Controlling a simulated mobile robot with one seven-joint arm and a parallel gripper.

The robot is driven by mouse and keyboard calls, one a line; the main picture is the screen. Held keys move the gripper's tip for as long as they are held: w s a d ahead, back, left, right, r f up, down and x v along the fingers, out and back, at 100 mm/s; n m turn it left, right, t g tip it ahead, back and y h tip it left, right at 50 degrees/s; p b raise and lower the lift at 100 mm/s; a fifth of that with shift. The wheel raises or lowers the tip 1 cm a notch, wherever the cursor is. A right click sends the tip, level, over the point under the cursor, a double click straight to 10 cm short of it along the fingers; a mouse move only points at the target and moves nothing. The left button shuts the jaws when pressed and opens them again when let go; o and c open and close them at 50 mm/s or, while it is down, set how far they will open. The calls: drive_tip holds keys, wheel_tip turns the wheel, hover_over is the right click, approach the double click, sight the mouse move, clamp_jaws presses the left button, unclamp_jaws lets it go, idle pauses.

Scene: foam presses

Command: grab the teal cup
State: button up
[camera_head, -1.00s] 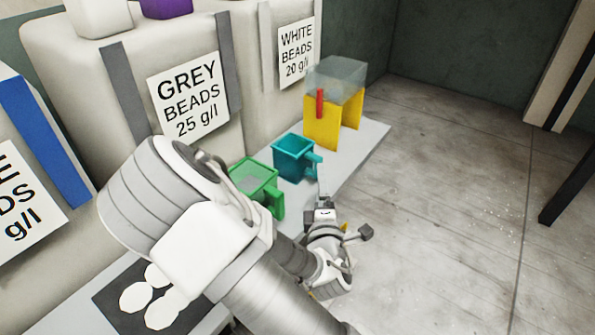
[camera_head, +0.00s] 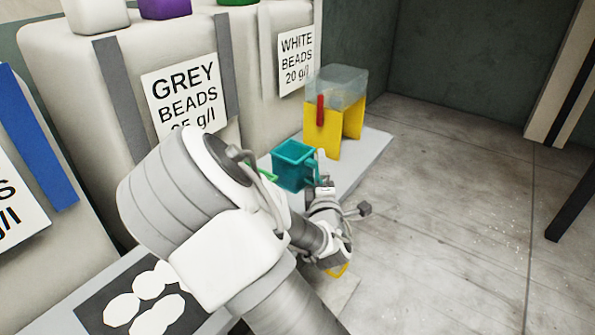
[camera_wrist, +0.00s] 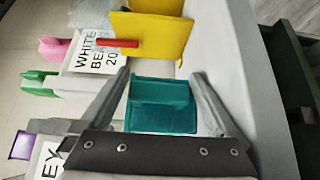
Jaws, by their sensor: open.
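The teal cup (camera_head: 292,164) is a square, open-topped cup standing on the pale bench, with its handle on the right side. My gripper (camera_head: 321,183) is at the handle side of the cup, low over the bench edge. In the wrist view the teal cup (camera_wrist: 162,112) shows between the two spread fingers of my gripper (camera_wrist: 161,76), with a gap on each side. My gripper is open and holds nothing. Whether the fingers reach around the handle is hard to tell.
A yellow stand (camera_head: 323,132) with a clear box (camera_head: 338,86) and a red lever (camera_head: 320,110) stands behind the cup. A green cup (camera_head: 268,176) is mostly hidden by my arm. Large labelled bead sacks (camera_head: 120,65) line the left.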

drive_tip(key=shift+w, duration=0.95)
drive_tip(key=c, duration=1.1)
drive_tip(key=shift+r, duration=0.1)
drive_tip(key=shift+c, duration=0.2)
